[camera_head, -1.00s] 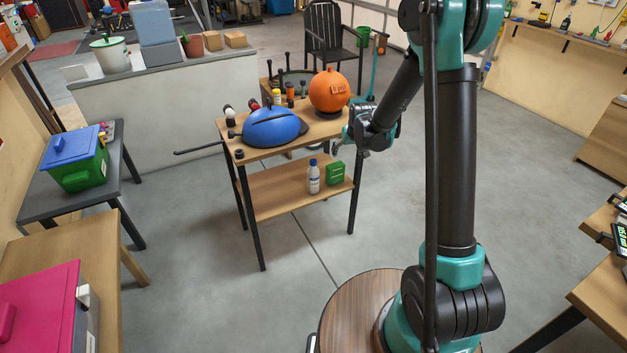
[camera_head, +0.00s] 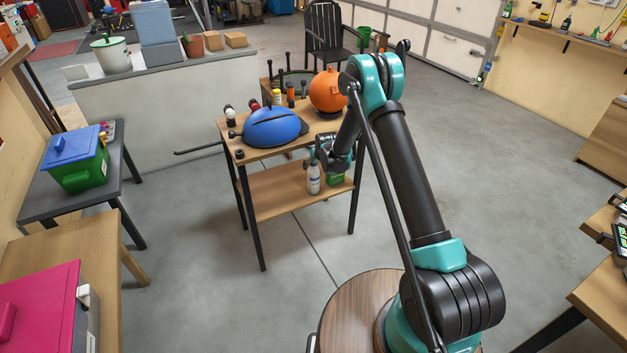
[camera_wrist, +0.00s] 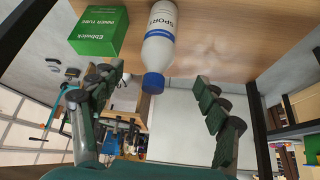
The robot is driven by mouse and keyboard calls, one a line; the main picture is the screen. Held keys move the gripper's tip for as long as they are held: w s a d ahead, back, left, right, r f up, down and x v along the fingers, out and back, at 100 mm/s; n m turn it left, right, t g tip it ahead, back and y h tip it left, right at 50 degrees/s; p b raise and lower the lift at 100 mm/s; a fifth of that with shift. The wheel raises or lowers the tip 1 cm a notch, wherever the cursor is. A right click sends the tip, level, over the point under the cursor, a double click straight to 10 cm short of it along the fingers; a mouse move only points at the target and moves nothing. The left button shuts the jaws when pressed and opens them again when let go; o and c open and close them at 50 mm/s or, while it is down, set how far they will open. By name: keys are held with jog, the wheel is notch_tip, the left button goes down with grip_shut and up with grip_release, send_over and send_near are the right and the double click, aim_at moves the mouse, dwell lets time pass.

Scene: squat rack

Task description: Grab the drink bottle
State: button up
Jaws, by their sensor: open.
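The drink bottle (camera_head: 313,183) is white with a blue cap and stands on the lower shelf (camera_head: 272,197) of a small wooden table. In the wrist view the bottle (camera_wrist: 158,45) appears upside down, with "SPORT" on its label and its cap toward my gripper. My gripper (camera_head: 318,160) is at the bottle's top in the head view. In the wrist view my gripper (camera_wrist: 160,105) is open, one finger on each side of the bottle's line, and nothing is held. The bottle's cap lies partly hidden behind my gripper in the head view.
A green inner tube box (camera_wrist: 98,30) stands close beside the bottle. On the tabletop above are a blue helmet-like object (camera_head: 271,127) and an orange ball (camera_head: 328,91). Dark table legs (camera_head: 357,200) flank the shelf. The floor in front is clear.

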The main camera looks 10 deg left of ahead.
aim_at(314, 172)
jog(key=x, duration=1.1)
jog(key=shift+w+d+f, duration=0.1)
jog(key=shift+d+f, duration=0.05)
jog(key=shift+f, duration=0.05)
jog(key=c, duration=1.5)
jog(key=shift+o, duration=0.2)
jog(key=shift+r, duration=0.25)
